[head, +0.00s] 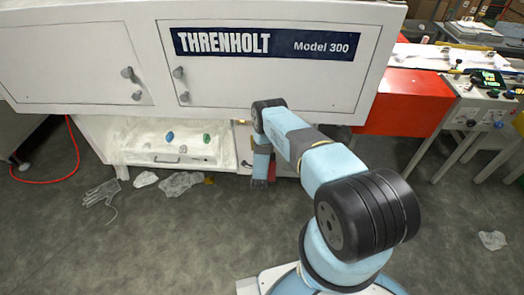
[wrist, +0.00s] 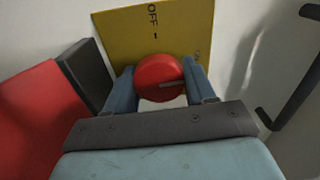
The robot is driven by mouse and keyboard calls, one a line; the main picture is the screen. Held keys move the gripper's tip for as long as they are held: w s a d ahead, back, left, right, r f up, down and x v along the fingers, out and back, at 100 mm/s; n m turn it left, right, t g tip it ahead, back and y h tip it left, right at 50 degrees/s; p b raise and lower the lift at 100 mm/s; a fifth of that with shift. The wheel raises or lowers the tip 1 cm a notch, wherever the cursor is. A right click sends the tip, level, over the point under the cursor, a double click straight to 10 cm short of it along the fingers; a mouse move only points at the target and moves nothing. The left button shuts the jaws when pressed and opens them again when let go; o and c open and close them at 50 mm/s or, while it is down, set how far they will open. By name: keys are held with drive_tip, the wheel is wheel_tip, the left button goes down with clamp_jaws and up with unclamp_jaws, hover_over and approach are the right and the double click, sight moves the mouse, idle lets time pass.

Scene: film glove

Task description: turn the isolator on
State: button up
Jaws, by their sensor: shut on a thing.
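The isolator is a round red knob (wrist: 158,72) on a yellow plate (wrist: 120,30) in the wrist view. The plate reads OFF above the knob; a fainter marking at the right edge is too dim to read surely. A grey bar on the knob's face lies nearly level, toward the right. My gripper (wrist: 158,78) has one blue finger on each side of the knob and is shut on it. In the head view my gripper (head: 260,180) is low at the front of the white machine, and the knob is hidden there.
In the wrist view a red block (wrist: 35,120) and a dark block (wrist: 85,72) stand left of my gripper, and a dark handle (wrist: 290,95) is at right. Crumpled gloves (head: 180,184) lie on the floor.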

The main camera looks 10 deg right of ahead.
drive_tip(key=shift+s+d+f+m, duration=0.2)
drive_tip(key=shift+d+m, duration=0.1)
drive_tip(key=shift+m, duration=0.1)
drive_tip(key=o, duration=0.7)
drive_tip(key=shift+c, duration=0.2)
drive_tip(key=shift+o, duration=1.4)
drive_tip(key=shift+a, duration=0.1)
drive_tip(key=shift+o, duration=0.2)
drive_tip(key=shift+w+a, duration=0.1)
drive_tip(key=v, duration=1.3)
drive_tip(key=shift+s, duration=0.35)
drive_tip(key=shift+a, duration=0.1)
